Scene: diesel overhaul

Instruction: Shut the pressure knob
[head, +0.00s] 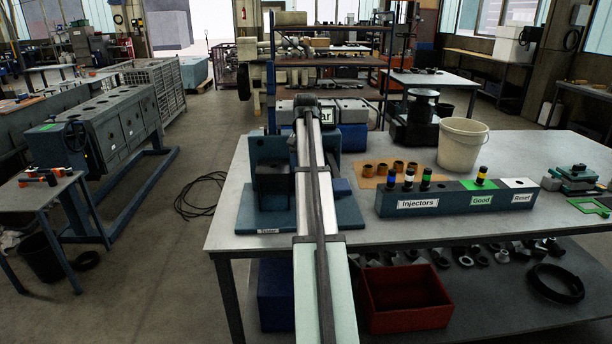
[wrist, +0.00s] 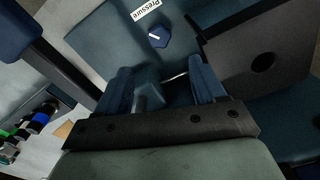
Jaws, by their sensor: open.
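The pressure knob (wrist: 158,37) is a dark blue knob with a white pointer line, on a blue panel under a white "Pressure" label (wrist: 146,9), in the upper middle of the wrist view. My gripper (wrist: 161,74) is open, with its two blue fingers pointing toward the panel and the knob beyond their tips. The knob is not between the fingers. A blue-grey part (wrist: 148,88) shows between them; I cannot tell whether it touches them. In the head view, the blue tester (head: 262,211) stands on the table, and my arm hides the knob and gripper.
An injector rack (head: 458,200) with injectors stands right of the tester, and shows at the left of the wrist view. A cream bucket (head: 462,145) stands behind it. A dark block with a round hole (wrist: 262,62) is right of the knob.

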